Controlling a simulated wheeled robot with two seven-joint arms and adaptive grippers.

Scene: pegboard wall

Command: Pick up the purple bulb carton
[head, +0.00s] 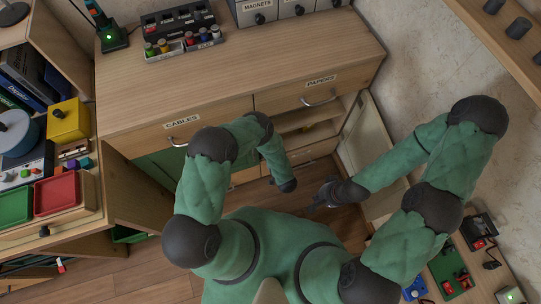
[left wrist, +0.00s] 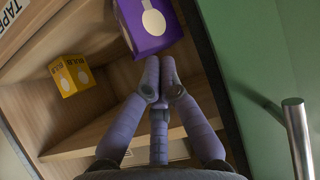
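The purple bulb carton (left wrist: 150,26), with a pale round bulb picture on its face, is at the top of the left wrist view, cut off by the frame edge. My left gripper (left wrist: 160,68) points at it from just below, its fingertips together and nothing visible between them. Whether the tips touch the carton I cannot tell. In the head view my left arm reaches down in front of the cabinet, and its gripper is hidden. My right gripper (head: 318,199) hangs over the floor right of it, too small to tell if open or shut.
A yellow bulb carton (left wrist: 72,75) stands left of the purple one in the wooden compartment. A green panel (left wrist: 250,60) with a metal handle (left wrist: 297,135) is close on the right. The desk (head: 230,80) and its cable drawer (head: 180,130) lie ahead.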

